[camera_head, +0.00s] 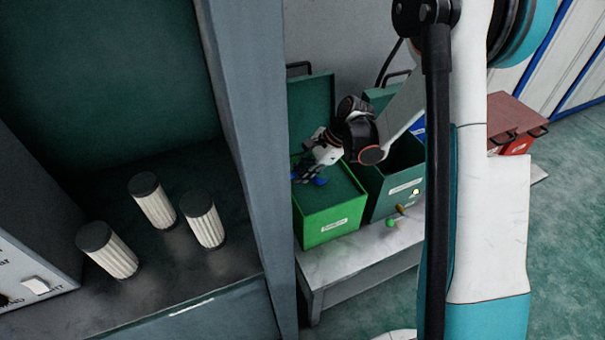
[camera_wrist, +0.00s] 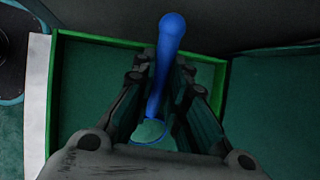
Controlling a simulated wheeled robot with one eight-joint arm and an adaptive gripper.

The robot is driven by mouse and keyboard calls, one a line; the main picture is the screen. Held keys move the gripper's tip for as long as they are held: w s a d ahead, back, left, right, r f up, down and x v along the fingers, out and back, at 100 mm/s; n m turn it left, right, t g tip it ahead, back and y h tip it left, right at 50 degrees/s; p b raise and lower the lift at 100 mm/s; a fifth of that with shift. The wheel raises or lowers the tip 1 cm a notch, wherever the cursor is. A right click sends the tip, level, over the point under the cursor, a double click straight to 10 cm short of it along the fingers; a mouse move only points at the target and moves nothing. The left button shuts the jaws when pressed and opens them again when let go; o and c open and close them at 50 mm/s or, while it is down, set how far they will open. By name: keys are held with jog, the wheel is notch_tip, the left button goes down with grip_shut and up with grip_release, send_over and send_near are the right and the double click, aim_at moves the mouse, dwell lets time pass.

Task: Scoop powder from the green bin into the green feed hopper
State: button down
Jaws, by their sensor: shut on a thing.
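The bright green bin (camera_head: 330,222) stands open on a low bench, its dark green lid raised behind it. Dark green powder (camera_head: 343,188) lies inside with a fairly level surface. My gripper (camera_head: 306,173) is over the left part of the bin, shut on a blue scoop (camera_head: 320,181). In the wrist view the scoop's blue handle (camera_wrist: 171,45) runs between the fingers, and a green heap of powder (camera_wrist: 150,131) shows at its bowl end. I cannot tell how far the scoop is above the bin's powder. I cannot make out the green feed hopper.
A darker green bin (camera_head: 381,199) stands right of the bright one, with a red bin (camera_head: 517,144) farther right. Small coloured knobs (camera_head: 391,223) are near the bench's front edge (camera_head: 345,265). A grey post (camera_head: 250,150) separates the bins from a shelf with three pleated filters (camera_head: 152,201).

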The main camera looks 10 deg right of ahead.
jog(key=shift+r+p, duration=1.4)
jog(key=shift+r, duration=1.2)
